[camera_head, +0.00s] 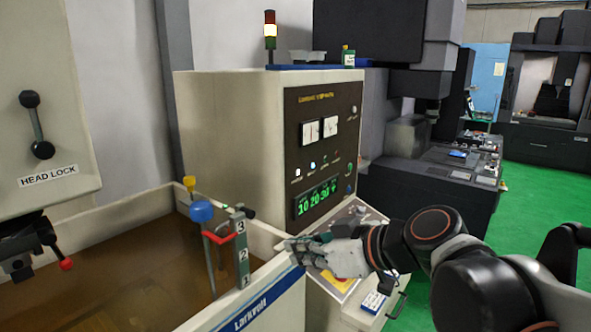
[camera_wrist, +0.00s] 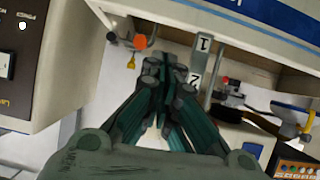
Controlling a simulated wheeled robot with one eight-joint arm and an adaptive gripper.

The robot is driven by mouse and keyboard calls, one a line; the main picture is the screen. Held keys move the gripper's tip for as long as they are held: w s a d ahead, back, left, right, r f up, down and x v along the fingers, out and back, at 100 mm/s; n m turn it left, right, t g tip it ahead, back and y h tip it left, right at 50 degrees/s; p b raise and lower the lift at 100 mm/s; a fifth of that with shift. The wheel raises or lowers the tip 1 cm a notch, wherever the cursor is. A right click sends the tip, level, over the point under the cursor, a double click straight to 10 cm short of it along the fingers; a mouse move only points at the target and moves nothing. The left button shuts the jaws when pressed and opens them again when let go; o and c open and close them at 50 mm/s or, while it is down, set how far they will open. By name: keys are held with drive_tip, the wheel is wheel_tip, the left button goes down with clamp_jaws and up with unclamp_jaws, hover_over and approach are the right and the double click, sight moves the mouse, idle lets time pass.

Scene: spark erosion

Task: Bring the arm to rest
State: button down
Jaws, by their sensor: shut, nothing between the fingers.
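My gripper (camera_head: 292,246) reaches left at the near right rim of the tank in the head view, with my dark arm stretched out from the lower right. Its fingers are together and hold nothing. In the wrist view the closed fingers (camera_wrist: 165,72) point away from the camera, toward the numbered post (camera_wrist: 202,55). I cannot tell whether the fingertips touch the tank rim.
The tank (camera_head: 262,285) holds brown liquid. A control cabinet (camera_head: 235,130) with a lit green display (camera_head: 318,197) stands behind. Green floor (camera_head: 530,200) is clear at right.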

drive_tip(key=s+d+f+m+h+b, duration=0.3)
drive_tip(key=d+f+b, duration=0.3)
drive_tip(key=f, duration=0.4)
drive_tip(key=s+d+f+m+h+b, duration=0.3)
drive_tip(key=s+d+f+m+b, duration=0.1)
drive_tip(key=f, duration=0.7)
drive_tip(key=s+d+f+m+h+b, duration=0.3)
drive_tip(key=s+d+f+b, duration=0.2)
drive_tip(key=d+f+b, duration=0.4)
drive_tip(key=shift+f+m+g+h, duration=0.3)
drive_tip(key=shift+f+g+h, duration=0.1)
drive_tip(key=shift+f, duration=0.4)
